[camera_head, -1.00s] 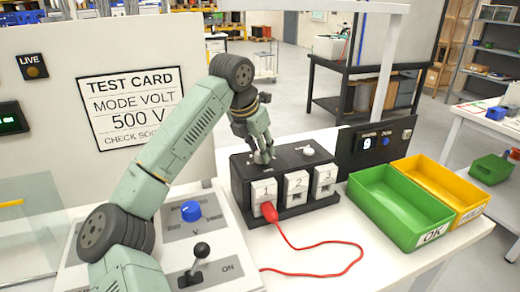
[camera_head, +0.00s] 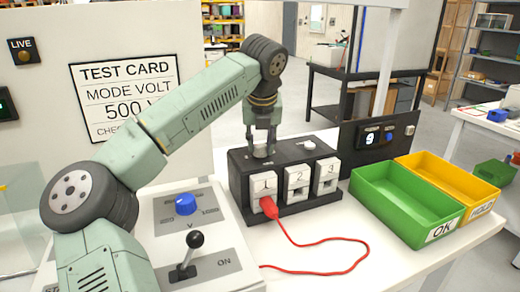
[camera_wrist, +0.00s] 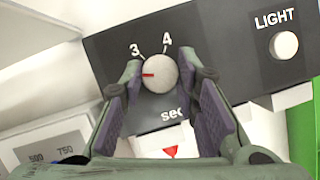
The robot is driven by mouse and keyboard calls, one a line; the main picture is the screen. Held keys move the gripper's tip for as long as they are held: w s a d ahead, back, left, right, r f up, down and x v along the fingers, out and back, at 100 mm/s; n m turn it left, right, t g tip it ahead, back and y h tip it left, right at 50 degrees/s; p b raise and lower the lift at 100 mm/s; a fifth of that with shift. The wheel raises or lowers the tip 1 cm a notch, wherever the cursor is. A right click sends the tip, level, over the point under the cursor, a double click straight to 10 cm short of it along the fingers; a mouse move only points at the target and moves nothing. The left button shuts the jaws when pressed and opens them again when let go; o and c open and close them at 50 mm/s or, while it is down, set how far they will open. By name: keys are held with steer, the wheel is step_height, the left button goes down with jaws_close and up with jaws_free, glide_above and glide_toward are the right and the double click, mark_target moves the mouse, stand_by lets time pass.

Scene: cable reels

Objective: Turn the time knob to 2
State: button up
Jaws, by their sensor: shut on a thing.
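The time knob (camera_wrist: 160,73) is a round grey knob on top of the black box (camera_head: 240,180). Its red mark points left in the wrist view. The printed 3 shows above left of it, the 4 above right and "sec" below. No 2 of its scale is visible; the left finger covers part of the panel. My gripper (camera_wrist: 166,76) has a finger on each side of the knob and is shut on it. In the head view my gripper (camera_head: 263,147) points down at the left part of the box top, mostly hiding the knob.
A white LIGHT button (camera_wrist: 284,45) sits right of the knob. A red plug (camera_head: 268,207) with a red cable is at socket 1 on the box front. Green (camera_head: 370,203) and yellow (camera_head: 487,189) bins stand right. A blue knob (camera_head: 185,204) and black lever (camera_head: 195,241) are left.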

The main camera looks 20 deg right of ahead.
steer(key=shift+d+n+y+b, duration=0.1)
steer(key=shift+n+y+b, duration=0.55)
steer(key=shift+n, duration=1.05)
steer(key=o, duration=1.1)
steer(key=shift+o, duration=0.2)
steer(key=v, duration=1.2)
steer(key=shift+s, duration=0.2)
steer(key=shift+f, duration=0.1)
